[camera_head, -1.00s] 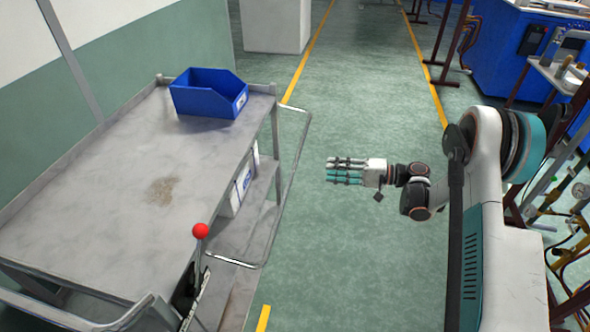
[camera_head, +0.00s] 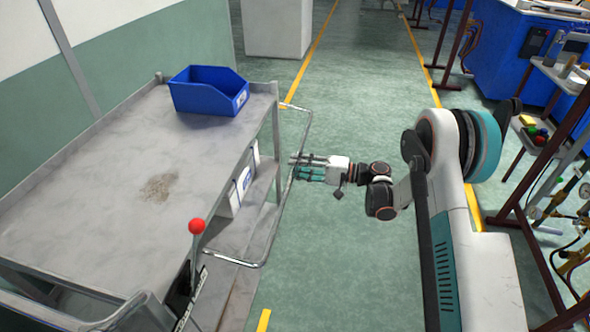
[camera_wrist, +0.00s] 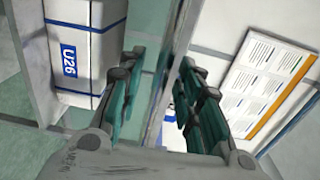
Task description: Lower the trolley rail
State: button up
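The trolley (camera_head: 95,185) stands at the left with its grey top. Its rail (camera_head: 277,222), a thin bent metal bar, sticks out along the right side at a slant. My gripper (camera_head: 295,168) points left at the rail, and its fingertips overlap the rail's middle in the head view. In the wrist view my gripper (camera_wrist: 162,62) is open, with its teal fingers apart. A grey bar (camera_wrist: 178,45) runs between them; I cannot tell whether it is the rail or whether anything touches. The red-knobbed lever (camera_head: 196,227) stands upright at the trolley's near right corner.
A blue bin (camera_head: 208,92) sits on the trolley's far end. White boxes stand on the lower shelf, one marked U26 (camera_wrist: 88,45). The green floor (camera_head: 350,260) right of the trolley is clear. Racks and a blue machine (camera_head: 505,55) stand at the right.

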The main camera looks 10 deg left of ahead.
jog(key=shift+a, duration=0.65)
grip_shut()
notch_tip(320, 180, up, 4)
jog(key=h+p, duration=0.2)
jog(key=p, duration=0.1)
jog(key=shift+f+h+p, duration=0.1)
jog(key=shift+h+p, duration=0.2)
jog(key=shift+r+h+p, duration=0.65)
jog(key=shift+h+p, duration=0.05)
jog(key=shift+f, duration=0.1)
